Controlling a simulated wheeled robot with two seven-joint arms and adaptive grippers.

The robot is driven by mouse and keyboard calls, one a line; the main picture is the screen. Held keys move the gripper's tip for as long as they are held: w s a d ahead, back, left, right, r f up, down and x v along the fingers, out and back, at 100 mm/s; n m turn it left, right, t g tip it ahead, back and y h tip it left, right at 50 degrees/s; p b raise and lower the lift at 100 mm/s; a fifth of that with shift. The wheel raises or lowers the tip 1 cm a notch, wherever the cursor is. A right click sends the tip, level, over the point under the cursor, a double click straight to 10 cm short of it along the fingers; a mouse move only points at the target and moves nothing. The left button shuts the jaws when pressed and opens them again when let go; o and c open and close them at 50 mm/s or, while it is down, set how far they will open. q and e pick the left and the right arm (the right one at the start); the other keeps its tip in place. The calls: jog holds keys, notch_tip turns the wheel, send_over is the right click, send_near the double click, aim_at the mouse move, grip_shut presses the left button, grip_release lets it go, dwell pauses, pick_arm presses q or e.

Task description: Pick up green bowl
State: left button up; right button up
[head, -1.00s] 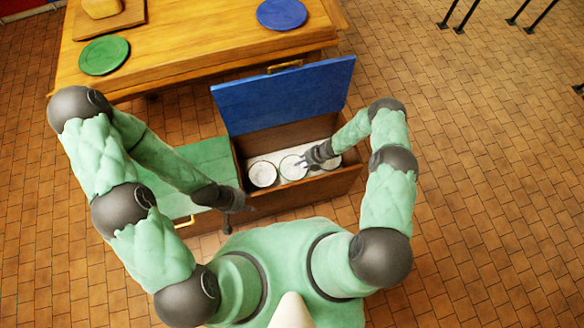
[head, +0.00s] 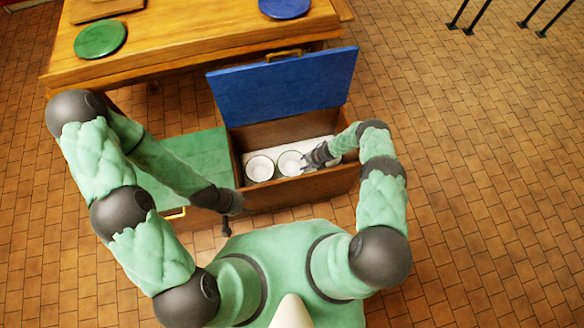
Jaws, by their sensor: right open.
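No green bowl shows plainly in the head view. White round bowls (head: 260,168) stand in a row inside an open brown chest (head: 300,190) with a raised blue lid (head: 283,88). A second bowl (head: 289,164) is just left of my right gripper (head: 312,160). A third is mostly hidden behind that hand. My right gripper is open, reaching down into the chest beside the second bowl. My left gripper (head: 228,224) hangs low by the left front corner of the chest, small and dark; its jaw state is unclear.
A closed green-lidded chest (head: 200,160) adjoins on the left, partly behind my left arm. A wooden table (head: 190,38) behind bears a green disc (head: 100,39), a blue disc (head: 284,8) and a wooden board (head: 105,10).

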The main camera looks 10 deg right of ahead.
aim_at(292, 166)
jog(key=shift+b+x, duration=0.55)
jog(key=shift+x, duration=0.85)
grip_shut()
jog(key=shift+r, duration=0.1)
